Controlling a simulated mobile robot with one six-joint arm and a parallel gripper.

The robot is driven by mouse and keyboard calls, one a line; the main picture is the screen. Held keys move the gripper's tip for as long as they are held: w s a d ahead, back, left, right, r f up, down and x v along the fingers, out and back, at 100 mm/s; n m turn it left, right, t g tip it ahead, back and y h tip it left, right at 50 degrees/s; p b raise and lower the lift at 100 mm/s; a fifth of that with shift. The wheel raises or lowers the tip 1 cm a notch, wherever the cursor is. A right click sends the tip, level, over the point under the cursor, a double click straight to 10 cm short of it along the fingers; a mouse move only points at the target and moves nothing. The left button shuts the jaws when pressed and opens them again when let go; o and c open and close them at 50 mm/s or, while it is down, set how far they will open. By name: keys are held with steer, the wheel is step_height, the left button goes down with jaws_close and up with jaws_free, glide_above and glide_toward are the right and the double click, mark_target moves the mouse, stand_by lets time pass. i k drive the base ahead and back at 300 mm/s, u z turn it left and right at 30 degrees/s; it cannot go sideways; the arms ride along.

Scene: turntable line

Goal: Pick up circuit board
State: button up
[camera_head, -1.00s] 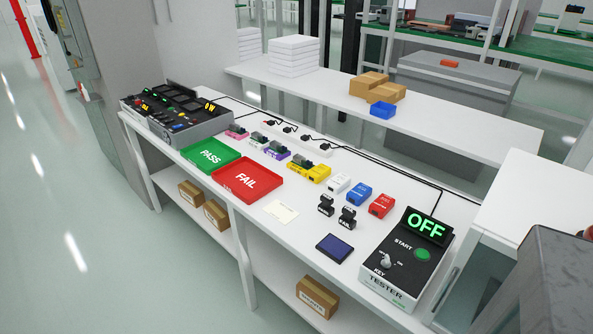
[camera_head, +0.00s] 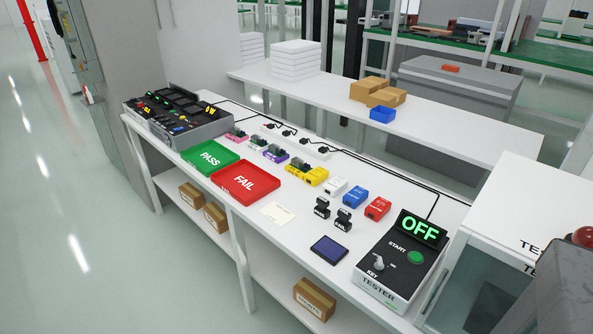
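I cannot pick out a circuit board with certainty. Small fixtures stand in a row on the white table: a pink one (camera_head: 236,135), a white one (camera_head: 257,143), a purple one (camera_head: 275,153) and a yellow one (camera_head: 312,175). Dark and greenish parts sit on several of them, too small to identify. A dark blue flat panel (camera_head: 329,249) lies near the front edge. A black tester (camera_head: 388,280) at the right shows a green OFF on its display (camera_head: 418,228). My gripper is not in view.
A green PASS tray (camera_head: 230,154) and red FAIL tray (camera_head: 269,194) lie left of centre. A black console (camera_head: 190,130) fills the left end. White, blue and red boxes (camera_head: 377,208) and two black stamps (camera_head: 344,219) stand near the tester. A white cabinet (camera_head: 510,212) borders the right.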

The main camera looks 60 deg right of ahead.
mark_target(298, 168)
steer(key=z, duration=0.05)
steer(key=i, duration=0.95)
steer(key=u, duration=0.05)
